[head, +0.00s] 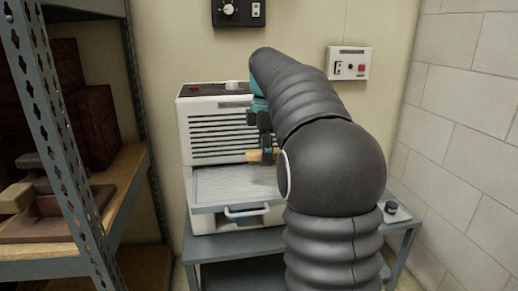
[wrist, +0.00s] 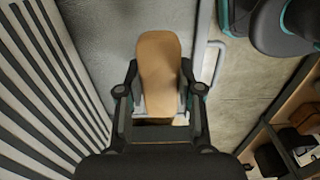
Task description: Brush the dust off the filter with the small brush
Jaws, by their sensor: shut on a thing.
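The small brush has a tan wooden handle (head: 258,156). It also shows large in the wrist view (wrist: 158,62), lying between the fingers. My gripper (head: 268,152) is shut on it; in the wrist view my gripper (wrist: 160,100) has a finger on each side of the wood. The bristles cannot be made out. The filter (head: 225,187) is a flat grey panel in the pulled-out tray of a white louvred unit (head: 205,130). It also shows in the wrist view (wrist: 100,45), beneath the brush. My gripper is over the filter, near the louvres; contact cannot be told.
The tray has a blue-grey front handle (head: 246,211). The unit stands on a grey table (head: 205,247) with a dark knob (head: 391,207) at its right. A metal shelf rack (head: 62,130) is close on the left, a block wall (head: 465,120) on the right.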

